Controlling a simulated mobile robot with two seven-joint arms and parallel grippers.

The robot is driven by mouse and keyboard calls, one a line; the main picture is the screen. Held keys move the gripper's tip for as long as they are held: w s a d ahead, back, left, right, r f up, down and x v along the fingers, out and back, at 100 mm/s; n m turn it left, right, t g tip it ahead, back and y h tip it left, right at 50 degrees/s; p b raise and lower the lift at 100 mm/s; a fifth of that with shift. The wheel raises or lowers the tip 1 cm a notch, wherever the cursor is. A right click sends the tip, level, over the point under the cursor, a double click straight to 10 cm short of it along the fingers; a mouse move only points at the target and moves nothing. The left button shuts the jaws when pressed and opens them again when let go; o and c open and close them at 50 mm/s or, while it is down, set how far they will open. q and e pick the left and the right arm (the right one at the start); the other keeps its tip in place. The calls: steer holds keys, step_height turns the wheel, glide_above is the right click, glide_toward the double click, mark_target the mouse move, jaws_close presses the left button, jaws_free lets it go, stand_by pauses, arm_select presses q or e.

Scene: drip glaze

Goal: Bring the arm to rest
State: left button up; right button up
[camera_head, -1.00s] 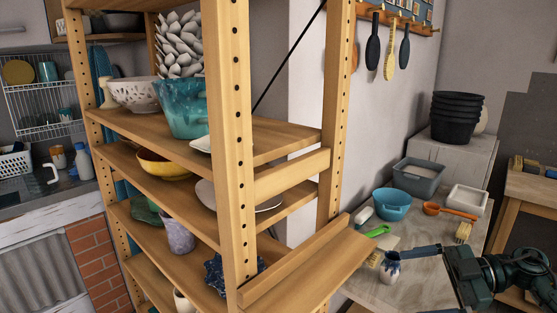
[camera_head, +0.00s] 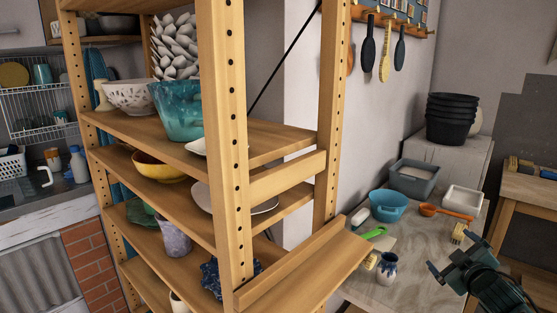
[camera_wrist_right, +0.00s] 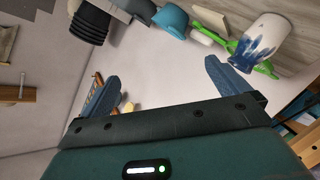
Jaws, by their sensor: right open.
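My right gripper (camera_head: 452,258) is at the lower right of the head view, over the right edge of the grey worktable (camera_head: 408,262). Its jaws are open and empty. In the right wrist view its two blue fingers (camera_wrist_right: 165,82) stand wide apart with nothing between them. A small white vase with blue drips (camera_head: 387,269) stands upright on the worktable, left of the gripper and apart from it. The vase also shows at the upper right of the wrist view (camera_wrist_right: 264,42). My left gripper is in neither view.
A wooden shelf (camera_head: 235,190) with bowls and pots fills the left and middle, its ledge (camera_head: 312,272) reaching near the worktable. A turquoise bowl (camera_head: 388,206), grey tub (camera_head: 413,178), white container (camera_head: 462,199) and orange ladle (camera_head: 445,212) are on the worktable's far part.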

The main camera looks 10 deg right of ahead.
steer(key=s+a+f+g+y, duration=0.1)
steer(key=s+a+f+y, duration=0.1)
steer(key=s+a+f, duration=0.35)
steer(key=s+a+f+g+y, duration=0.1)
steer(key=s+a+f, duration=0.2)
steer(key=a+f, duration=0.45)
steer(key=s+a+f+g+y, duration=0.15)
steer(key=s+a+f, duration=0.3)
steer(key=a, duration=0.45)
arm_select(q)
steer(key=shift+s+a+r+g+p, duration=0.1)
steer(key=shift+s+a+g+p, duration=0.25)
steer(key=shift+p, duration=0.85)
arm_select(e)
steer(key=s+a+m+y, duration=0.3)
steer(key=s+a, duration=1)
steer(key=a, duration=0.1)
steer(key=shift+s+a+r+g, duration=0.15)
steer(key=shift+s+a+g, duration=0.05)
steer(key=shift+s+g, duration=0.2)
